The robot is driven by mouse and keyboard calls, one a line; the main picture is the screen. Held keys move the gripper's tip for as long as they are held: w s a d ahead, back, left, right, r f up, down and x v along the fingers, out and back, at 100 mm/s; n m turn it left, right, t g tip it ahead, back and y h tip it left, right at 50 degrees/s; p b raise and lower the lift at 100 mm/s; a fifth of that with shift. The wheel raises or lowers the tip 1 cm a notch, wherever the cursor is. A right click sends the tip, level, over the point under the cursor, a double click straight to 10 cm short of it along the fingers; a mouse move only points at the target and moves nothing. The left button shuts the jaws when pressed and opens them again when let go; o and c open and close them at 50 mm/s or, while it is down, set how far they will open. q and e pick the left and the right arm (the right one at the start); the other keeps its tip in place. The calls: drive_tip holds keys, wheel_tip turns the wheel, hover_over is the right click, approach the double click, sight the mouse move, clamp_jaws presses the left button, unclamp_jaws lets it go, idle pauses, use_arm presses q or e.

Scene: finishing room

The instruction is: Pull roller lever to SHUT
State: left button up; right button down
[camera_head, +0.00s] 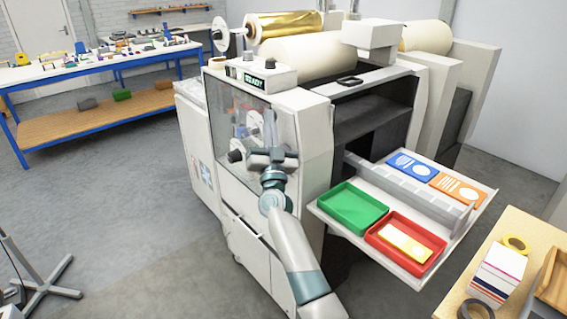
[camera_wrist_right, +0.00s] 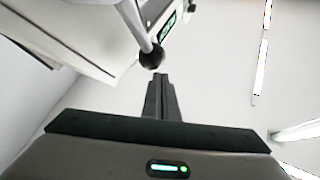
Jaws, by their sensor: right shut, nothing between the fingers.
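In the right wrist view the roller lever (camera_wrist_right: 134,20) is a pale bar ending in a dark round knob (camera_wrist_right: 152,57). My right gripper (camera_wrist_right: 160,77) is shut and empty, its fingertips pointing at the knob. The tips look very near the knob; I cannot tell whether they touch it. In the head view my right gripper (camera_head: 262,140) is in front of the clear panel (camera_head: 285,125) of the white machine (camera_head: 318,130). I cannot make out the lever clearly there, among the gripper and the reflections. My left gripper is not in view.
A tray shelf (camera_head: 412,270) juts out on the right, with a green tray (camera_head: 352,207) and a red tray (camera_head: 428,238). A wooden table (camera_head: 515,225) with tape rolls stands at lower right. A blue-framed workbench (camera_head: 100,66) is at back left.

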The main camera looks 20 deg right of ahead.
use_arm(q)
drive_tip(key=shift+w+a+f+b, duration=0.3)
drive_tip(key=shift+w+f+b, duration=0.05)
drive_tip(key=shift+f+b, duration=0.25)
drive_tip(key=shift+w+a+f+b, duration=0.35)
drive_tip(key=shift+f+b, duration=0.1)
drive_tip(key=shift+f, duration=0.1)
use_arm(e)
drive_tip(key=shift+w+a+f, duration=0.1)
drive_tip(key=shift+w+a, duration=0.15)
drive_tip(key=shift+w, duration=0.6)
drive_tip(key=shift+w+a+f, duration=0.1)
drive_tip(key=shift+w+a, duration=0.15)
drive_tip(key=shift+w, duration=0.55)
drive_tip(key=shift+w+a+f, duration=0.1)
drive_tip(key=shift+w+a, duration=0.15)
drive_tip(key=shift+w, duration=0.6)
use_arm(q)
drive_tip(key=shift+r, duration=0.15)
use_arm(e)
drive_tip(key=shift+r, duration=0.1)
